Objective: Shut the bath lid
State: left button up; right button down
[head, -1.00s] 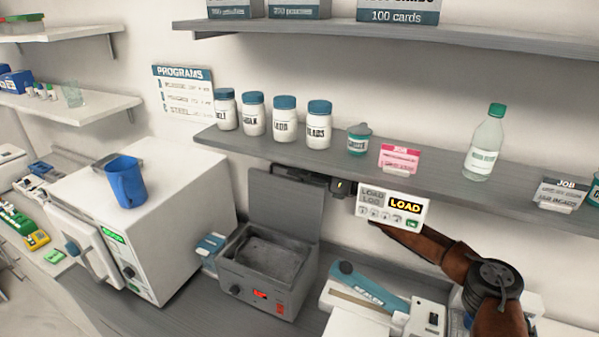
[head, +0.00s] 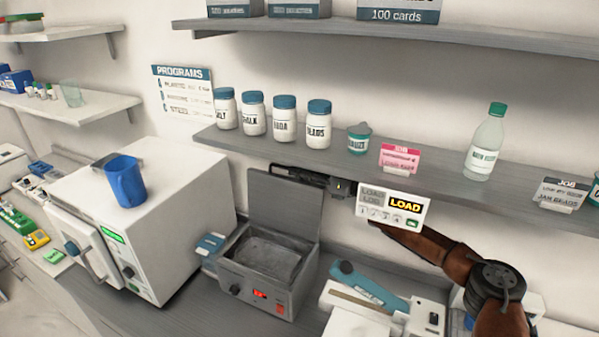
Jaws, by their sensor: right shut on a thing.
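The bath (head: 262,287) is a grey metal box with a red display, standing on the counter with its basin showing. Its grey lid (head: 280,212) stands raised, near upright, at the back of the basin. My right arm reaches in from the right, behind the LOAD panel. My right gripper (head: 298,175) is at the lid's top edge and is shut on the lid. Its fingertips are small and dark here, and part of the hand is hidden by the panel. My left gripper is not in view.
A white oven-like machine (head: 165,205) with a blue mug (head: 126,182) on top stands left of the bath. A blue-armed sealer (head: 368,287) is at its right. A grey shelf (head: 350,168) with jars hangs close above my right gripper.

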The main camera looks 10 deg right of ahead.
jog(key=shift+s+a+n, duration=0.6)
jog(key=shift+s, duration=0.35)
jog(key=c, duration=2)
grip_release()
jog(key=shift+r, duration=0.1)
jog(key=shift+c, duration=0.2)
jog(key=shift+w, duration=0.1)
